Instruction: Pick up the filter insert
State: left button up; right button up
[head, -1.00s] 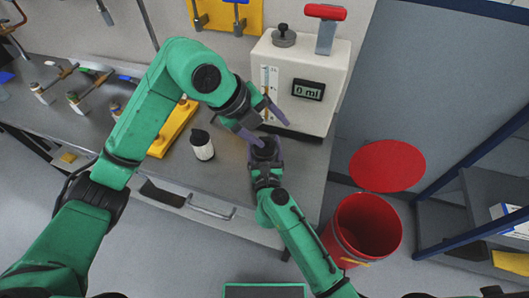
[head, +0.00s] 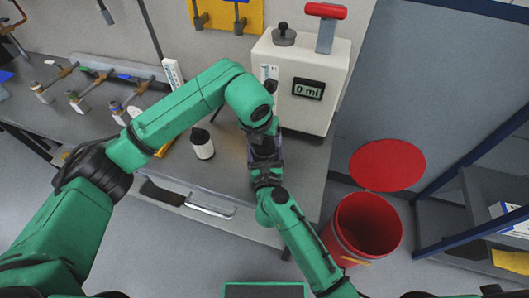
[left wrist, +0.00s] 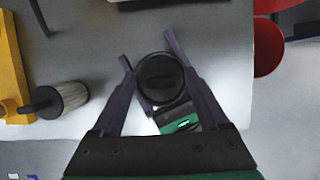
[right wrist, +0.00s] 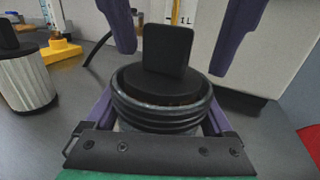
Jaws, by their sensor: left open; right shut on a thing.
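A white pleated cylinder with a black top, which looks like the filter insert (head: 203,150), stands upright on the grey bench. It also shows at the left in the left wrist view (left wrist: 65,98) and right wrist view (right wrist: 27,85). My right gripper (right wrist: 160,118) is shut on a black-topped part (right wrist: 165,88) with an upright tab and ribbed rim; its lower body is mostly hidden. My left gripper (head: 265,148) is open above that part, fingers pointing down on either side of its tab. In the left wrist view the round black top (left wrist: 160,76) lies between its fingers.
A white machine (head: 300,75) with a "0 ml" display and red-handled lever stands behind the grippers. A red bin (head: 365,232) stands right of the bench, a red disc-shaped lid (head: 387,165) behind it. Several small fittings (head: 80,100) line the back left. The bench front is clear.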

pick_arm(q)
jog(key=shift+w+f, duration=0.1)
jog(key=shift+f, duration=0.15)
grip_shut()
notch_tip(320, 180, up, 10)
jog(key=shift+r, duration=0.1)
pick_arm(e)
jog(key=shift+f, duration=0.1)
jog(key=o, duration=1.1)
jog(key=shift+o, duration=0.2)
jog(key=s, duration=0.8)
jog(key=s+d, duration=0.1)
jog(key=s, duration=0.3)
